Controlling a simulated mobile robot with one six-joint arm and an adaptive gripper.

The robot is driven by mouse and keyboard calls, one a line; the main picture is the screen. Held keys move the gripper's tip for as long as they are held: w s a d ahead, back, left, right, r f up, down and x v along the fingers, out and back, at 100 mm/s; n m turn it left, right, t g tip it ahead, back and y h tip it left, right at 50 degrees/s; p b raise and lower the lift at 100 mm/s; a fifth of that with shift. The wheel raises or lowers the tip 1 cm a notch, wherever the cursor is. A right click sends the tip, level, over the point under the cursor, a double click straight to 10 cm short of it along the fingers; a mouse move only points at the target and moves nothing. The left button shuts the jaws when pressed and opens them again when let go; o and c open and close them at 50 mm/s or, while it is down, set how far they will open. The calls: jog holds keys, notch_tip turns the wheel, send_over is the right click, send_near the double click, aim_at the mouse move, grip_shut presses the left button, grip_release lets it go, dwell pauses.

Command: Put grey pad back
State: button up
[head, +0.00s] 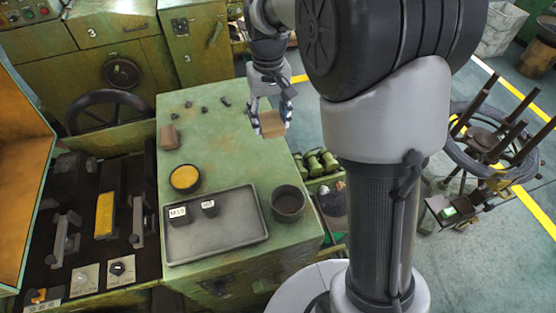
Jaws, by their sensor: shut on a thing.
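My gripper (270,126) is shut on a small brown-tan block (273,123), held near the right edge of the green cabinet top (225,135). The block looks brown rather than grey, and I cannot tell if it is the grey pad. The fingers cover its sides. A second small block, brownish grey (169,137), stands on the left of the top, apart from my gripper. A dark grey tray (220,244) lies at the front of the top, with two black pieces labelled M10 (177,214) and, less clearly, M8 (209,208).
A round dish with yellow content (185,178) stands behind the tray, and a dark cup (288,204) to its right. Several small dark bits (205,109) lie at the back. The middle of the top is clear. A machine bed with a handwheel (112,112) adjoins on the left.

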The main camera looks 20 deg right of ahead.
aim_at(271, 165)
notch_tip(271, 165, down, 17)
jog(key=b, duration=0.3)
jog(key=shift+r+b, duration=0.1)
jog(key=shift+b, duration=0.25)
jog(key=shift+f, duration=0.25)
jog(key=o, duration=0.9)
jog(key=shift+r, duration=0.1)
jog(key=shift+o, duration=0.2)
